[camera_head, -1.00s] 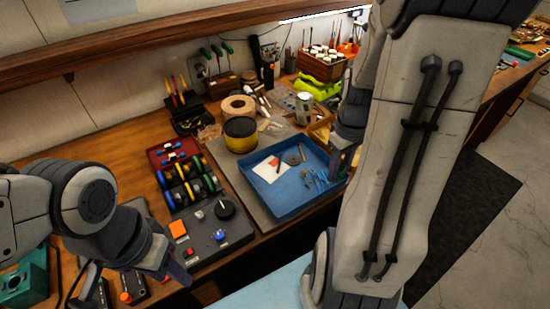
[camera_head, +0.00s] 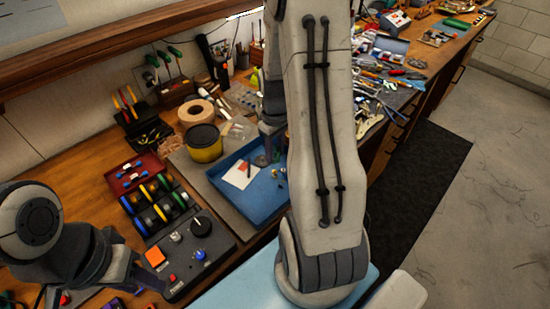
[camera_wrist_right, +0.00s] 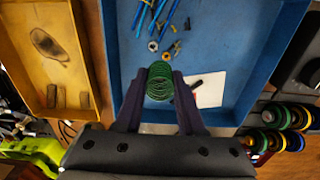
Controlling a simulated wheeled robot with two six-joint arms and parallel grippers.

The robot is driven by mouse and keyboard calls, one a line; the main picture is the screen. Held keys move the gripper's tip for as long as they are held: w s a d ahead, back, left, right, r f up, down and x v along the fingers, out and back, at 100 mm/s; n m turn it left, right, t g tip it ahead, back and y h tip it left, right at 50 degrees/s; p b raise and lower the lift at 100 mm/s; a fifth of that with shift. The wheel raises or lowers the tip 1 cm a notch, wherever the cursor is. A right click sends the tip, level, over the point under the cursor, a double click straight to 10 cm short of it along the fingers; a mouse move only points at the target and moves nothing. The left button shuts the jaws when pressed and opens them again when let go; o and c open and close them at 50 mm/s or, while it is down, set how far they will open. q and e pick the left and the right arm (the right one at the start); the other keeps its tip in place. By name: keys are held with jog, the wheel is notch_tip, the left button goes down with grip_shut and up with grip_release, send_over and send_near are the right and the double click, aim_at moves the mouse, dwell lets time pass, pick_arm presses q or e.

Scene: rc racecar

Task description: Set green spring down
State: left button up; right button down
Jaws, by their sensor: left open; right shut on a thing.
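The green spring (camera_wrist_right: 160,80) shows in the right wrist view, held between the fingers of my right gripper (camera_wrist_right: 160,88). My right gripper is shut on it, above the blue tray (camera_wrist_right: 208,38). In the head view the blue tray (camera_head: 256,208) is partly hidden by my right arm, and the right fingers (camera_head: 268,148) reach over its far part; the spring cannot be made out there. My left gripper (camera_head: 152,270) is open and empty near the control box at the lower left.
A white paper (camera_wrist_right: 207,90) and several nuts and blue-handled tools lie in the tray. A yellow-brown tray (camera_wrist_right: 62,75) stands beside it. A yellow-black pot (camera_head: 205,143), a rack of coloured rings (camera_head: 155,203) and a control box (camera_head: 185,255) are nearby.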

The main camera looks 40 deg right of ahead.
aim_at(275, 170)
notch_tip(275, 170, down, 3)
jog(key=shift+f+p, duration=0.2)
jog(key=shift+p, duration=0.2)
jog(key=shift+f, duration=0.3)
jog(key=shift+f, duration=0.15)
jog(key=c, duration=0.5)
grip_release()
